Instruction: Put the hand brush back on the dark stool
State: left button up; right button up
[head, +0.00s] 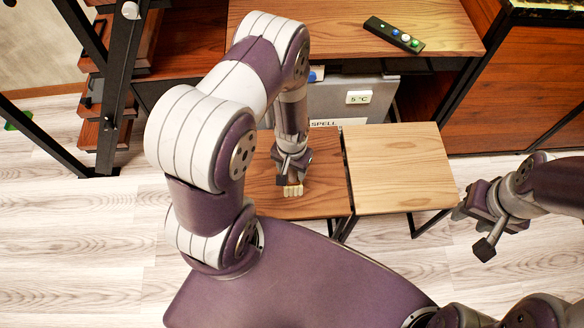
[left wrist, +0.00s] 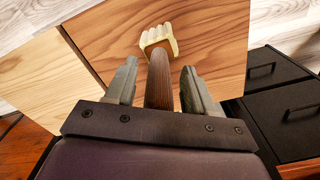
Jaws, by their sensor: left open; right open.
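The hand brush shows pale bristles (head: 293,190) in the head view. The left wrist view shows its dark wooden handle (left wrist: 159,84) and cream bristles (left wrist: 157,36). The brush is over the dark stool (head: 315,205), the left and browner of two adjoining stools, and appears to lie on its top; contact is hard to confirm. My left gripper (head: 291,177) is open above the stool, with the handle between its spread fingers and a gap on each side. My right gripper (head: 473,230) is open and empty, right of the stools.
A lighter stool (head: 398,170) adjoins the dark stool on the right, its top bare. A black-framed stair (head: 108,95) stands at left. Pale floor is clear at lower left.

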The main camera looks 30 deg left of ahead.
pick_arm(q)
notch_tip(320, 180, up, 10)
jog(key=shift+r+p, duration=0.2)
jog(key=shift+p, duration=1.05)
jog(key=s+d+r, duration=0.1)
jog(key=s+r, duration=0.1)
jog(key=r, duration=0.6)
jog(key=s+d+r+t, duration=0.1)
jog(key=s+r, duration=0.1)
jog(key=r, duration=0.6)
jog(key=shift+d+r+m, duration=0.2)
jog(key=shift+m, duration=0.1)
